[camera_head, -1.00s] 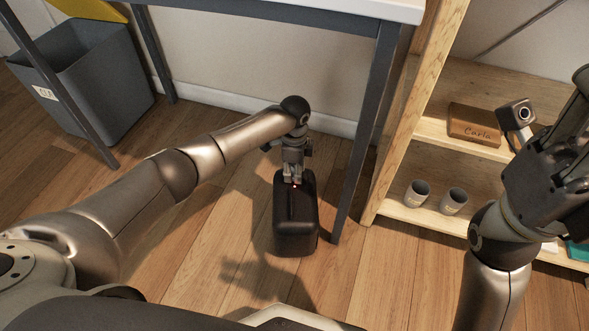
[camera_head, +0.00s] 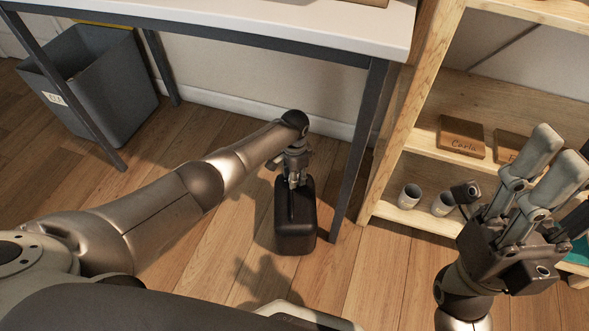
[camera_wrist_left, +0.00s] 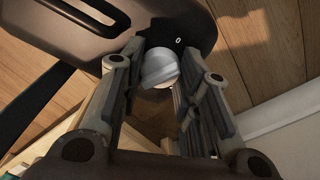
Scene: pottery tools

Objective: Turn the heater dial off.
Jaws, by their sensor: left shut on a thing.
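The heater (camera_head: 297,228) is a dark, rounded box standing on the wood floor beneath the table. My left gripper (camera_head: 294,182) points down at its top end and is shut on the dial. In the left wrist view the dial (camera_wrist_left: 159,66) is a pale grey knob between the two fingers. A white "0" mark (camera_wrist_left: 178,40) shows on the dark heater top beside the dial. No red light shows on the heater now. My right gripper (camera_head: 556,172) is raised at the right, fingers apart and empty, away from the heater.
A table leg (camera_head: 358,150) stands close to the right of the heater. A wooden shelf (camera_head: 390,208) with cups and name plaques is farther right. A grey bin (camera_head: 100,90) stands at the back left. The floor left of the heater is clear.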

